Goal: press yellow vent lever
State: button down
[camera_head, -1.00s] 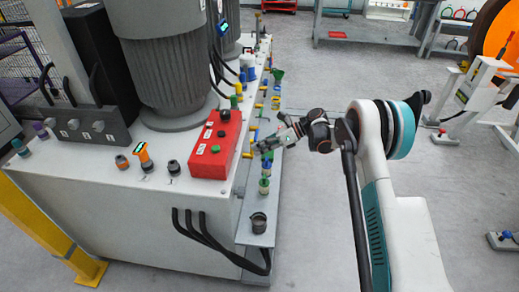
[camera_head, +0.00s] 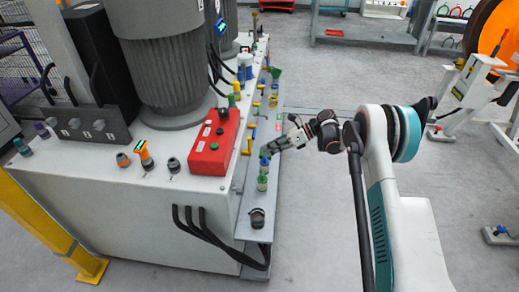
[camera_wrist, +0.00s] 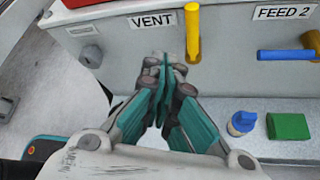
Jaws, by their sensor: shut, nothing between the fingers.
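The yellow vent lever (camera_wrist: 193,32) hangs upright on the cabinet's pale side face in the wrist view. The VENT label (camera_wrist: 152,20) is just left of it. My gripper (camera_wrist: 166,66) is shut and empty, its tips together, below the label and lower left of the lever. I see no clear contact with the lever. In the head view, my gripper (camera_head: 267,151) is beside the cabinet's right side, close to a yellow lever (camera_head: 251,139) that appears to be the same one.
A blue lever (camera_wrist: 291,54) sits under the FEED 2 label (camera_wrist: 283,13), with another yellow lever (camera_wrist: 313,41) beyond. A blue-capped part (camera_wrist: 241,123) and a green block (camera_wrist: 288,126) are on the ledge. A red control box (camera_head: 216,143) tops the cabinet.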

jog(key=shift+w+d+r+p, duration=0.1)
jog(key=shift+w+d+p, duration=0.35)
jog(key=shift+d, duration=0.7)
jog(key=shift+w+d+r+p, duration=0.1)
jog(key=shift+w+d, duration=0.5)
jog(key=shift+d, duration=0.5)
notch_tip(320, 180, up, 16)
jog(key=s+d+n+t+h, duration=0.2)
jog(key=s+n+t+h, duration=0.1)
jog(key=n, duration=0.1)
jog(key=s+d+r+n+t+h, duration=0.25)
jog(key=s+d+r+n, duration=0.25)
jog(key=s+r, duration=0.65)
jog(key=s+d+n+t+h, duration=0.2)
jog(key=s+d+n, duration=0.3)
jog(key=s, duration=0.9)
jog(key=s+d+n+t+h, duration=0.2)
jog(key=s+d+n+h, duration=0.2)
jog(key=s, duration=1)
jog(key=d+n, duration=0.1)
jog(key=n, duration=0.2)
jog(key=shift+s+d+f+h, duration=0.2)
jog(key=shift+d+f+h, duration=0.1)
jog(key=shift+d+h, duration=0.05)
